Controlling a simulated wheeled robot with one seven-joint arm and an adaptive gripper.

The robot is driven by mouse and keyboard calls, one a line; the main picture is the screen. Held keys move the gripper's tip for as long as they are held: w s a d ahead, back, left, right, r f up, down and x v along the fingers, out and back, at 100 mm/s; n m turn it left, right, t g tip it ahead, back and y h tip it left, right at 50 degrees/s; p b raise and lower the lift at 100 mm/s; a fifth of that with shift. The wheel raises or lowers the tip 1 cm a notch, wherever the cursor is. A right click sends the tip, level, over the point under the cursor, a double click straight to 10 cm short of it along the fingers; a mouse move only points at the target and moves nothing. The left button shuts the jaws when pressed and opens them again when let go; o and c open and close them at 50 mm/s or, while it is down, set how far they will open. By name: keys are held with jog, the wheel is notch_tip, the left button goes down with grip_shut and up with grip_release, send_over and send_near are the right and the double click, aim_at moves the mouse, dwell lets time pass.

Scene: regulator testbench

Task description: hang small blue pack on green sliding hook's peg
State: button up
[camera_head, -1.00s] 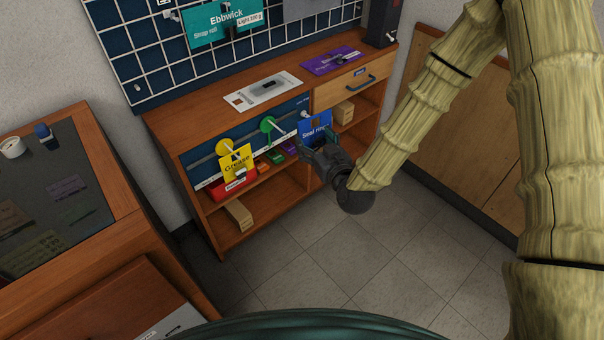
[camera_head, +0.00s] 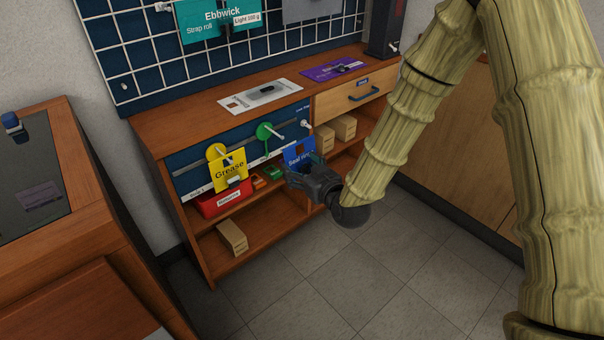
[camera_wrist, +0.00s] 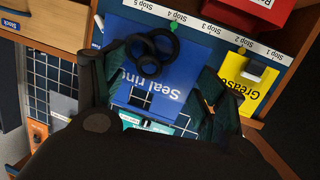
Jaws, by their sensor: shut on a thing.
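The small blue Seal ring pack (camera_head: 298,152) is in my gripper (camera_head: 312,178), below and right of the green hook. The wrist view shows the pack's face (camera_wrist: 188,72) upside down, with black rings on it, between my gripper's fingers (camera_wrist: 165,85). The green sliding hook (camera_head: 264,131) sits on the rail, and its pale peg (camera_head: 278,136) sticks out with nothing hanging on it. The pack is apart from this peg in the head view.
A yellow Grease pack (camera_head: 229,174) hangs at the yellow hook (camera_head: 216,151), left of the green one. Another peg (camera_head: 304,124) sticks out to the right. A red bin (camera_head: 222,201) and boxes stand on the shelves below. The cabinet top (camera_head: 205,121) is above the rail.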

jog(key=shift+w, duration=0.1)
jog(key=a+b+x, duration=0.1)
jog(key=a+x, duration=0.1)
jog(key=x, duration=0.7)
jog(key=shift+r+b, duration=0.25)
jog(key=shift+b, duration=0.05)
dwell(1.1)
dwell(0.4)
jog(key=o, duration=1.1)
